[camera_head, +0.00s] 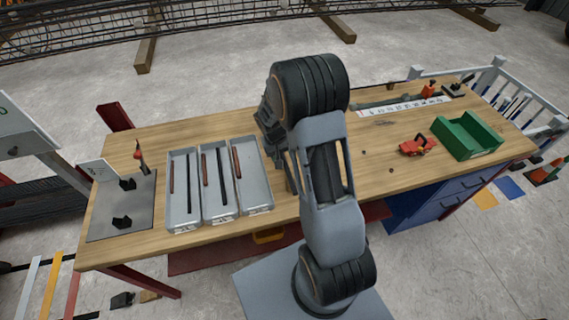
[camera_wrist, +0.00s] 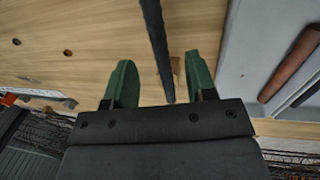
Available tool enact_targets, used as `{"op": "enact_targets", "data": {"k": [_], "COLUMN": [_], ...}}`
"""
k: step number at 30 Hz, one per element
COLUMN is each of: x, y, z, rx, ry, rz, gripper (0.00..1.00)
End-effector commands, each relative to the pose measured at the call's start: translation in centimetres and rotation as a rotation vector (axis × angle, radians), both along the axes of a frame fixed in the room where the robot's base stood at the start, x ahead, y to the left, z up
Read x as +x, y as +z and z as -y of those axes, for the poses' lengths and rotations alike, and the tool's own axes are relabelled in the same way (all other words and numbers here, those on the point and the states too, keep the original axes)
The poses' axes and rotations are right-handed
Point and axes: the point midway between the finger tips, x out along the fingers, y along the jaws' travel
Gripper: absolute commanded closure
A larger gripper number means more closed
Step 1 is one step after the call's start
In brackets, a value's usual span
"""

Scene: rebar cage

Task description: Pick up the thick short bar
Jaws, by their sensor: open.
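In the wrist view my gripper (camera_wrist: 158,66) is open, its two green fingers apart. A dark bar (camera_wrist: 154,35) runs from the top edge down between the fingers over the wooden table; I cannot tell whether it touches them. At the right a reddish-brown bar (camera_wrist: 291,64) lies in a grey tray (camera_wrist: 245,55). In the head view my arm hides the fingers and the table behind them. Reddish bars (camera_head: 236,162) and dark bars (camera_head: 220,172) lie in three grey trays (camera_head: 254,142). I cannot tell for sure which is the thick short bar.
On the wooden table (camera_head: 350,192), a dark plate with black holders (camera_head: 122,222) is at the left. A red tool (camera_head: 418,146) and a green bin (camera_head: 470,136) are at the right.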

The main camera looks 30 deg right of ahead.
Motion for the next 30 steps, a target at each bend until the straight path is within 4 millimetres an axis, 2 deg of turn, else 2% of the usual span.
{"op": "enact_targets", "data": {"k": [6,9,18,30], "x": [-0.2,-0.2,-0.2,-0.2], "y": [-2.7,-3.5,-3.8,-3.7], "z": [0.6,0.8,0.8,0.8], "rx": [0.001,0.001,0.001,0.001], "ry": [-0.001,-0.001,-0.001,0.000], "rz": [-0.004,-0.002,0.000,0.000], "gripper": [0.49,0.49,0.50,0.89]}}
